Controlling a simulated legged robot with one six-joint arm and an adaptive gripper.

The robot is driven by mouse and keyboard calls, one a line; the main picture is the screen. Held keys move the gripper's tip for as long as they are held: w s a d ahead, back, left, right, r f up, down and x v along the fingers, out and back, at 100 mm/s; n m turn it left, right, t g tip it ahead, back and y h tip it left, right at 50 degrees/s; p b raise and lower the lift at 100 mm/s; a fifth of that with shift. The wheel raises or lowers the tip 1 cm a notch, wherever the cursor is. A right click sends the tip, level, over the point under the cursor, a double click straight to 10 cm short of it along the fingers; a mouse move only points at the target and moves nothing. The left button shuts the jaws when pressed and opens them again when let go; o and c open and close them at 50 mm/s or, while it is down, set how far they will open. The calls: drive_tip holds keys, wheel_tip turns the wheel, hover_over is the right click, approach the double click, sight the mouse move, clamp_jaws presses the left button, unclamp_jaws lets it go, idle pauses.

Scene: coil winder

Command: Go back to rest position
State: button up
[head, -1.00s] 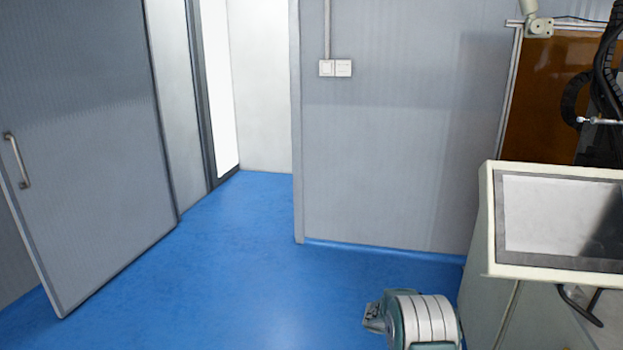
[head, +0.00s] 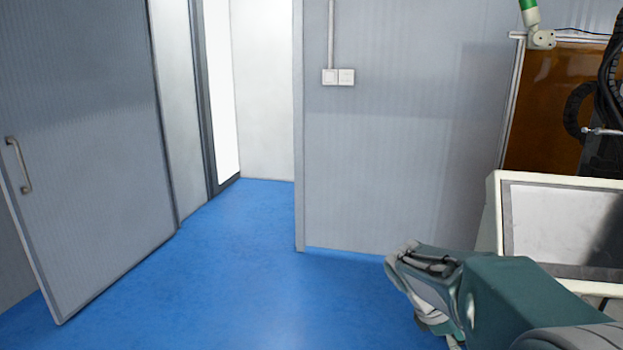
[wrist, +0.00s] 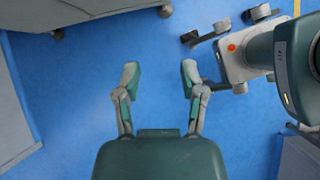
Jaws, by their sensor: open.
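My gripper (wrist: 160,76) shows in the wrist view with its two grey-green fingers spread wide apart. Nothing is between the fingers, and blue floor (wrist: 158,105) lies beyond them. In the head view, part of my teal arm (head: 515,295) reaches in from the lower right and covers the lower left of a screen panel (head: 560,220). I cannot tell the fingers clearly in the head view.
A grey door (head: 90,150) stands at the left beside an open passage. A grey wall with switches (head: 338,77) is in the middle. An orange-brown machine panel (head: 555,90) is at the right. In the wrist view, a grey wheeled unit (wrist: 80,12) is at the top left.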

drive_tip(key=s+a+r+m+t+y, duration=0.2)
drive_tip(key=s+a+m+t+y, duration=0.1)
drive_tip(key=s+a+m, duration=0.2)
drive_tip(key=s+a+r+m+t+y, duration=0.2)
drive_tip(key=s+a+m+t+y, duration=0.1)
drive_tip(key=s+m, duration=0.6)
drive_tip(key=s+a+t, duration=0.1)
drive_tip(key=s+a, duration=0.1)
drive_tip(key=shift+s+a+r+y, duration=0.2)
drive_tip(key=shift+s+a+y, duration=0.1)
drive_tip(key=shift+s+a, duration=0.05)
drive_tip(key=shift+d, duration=0.1)
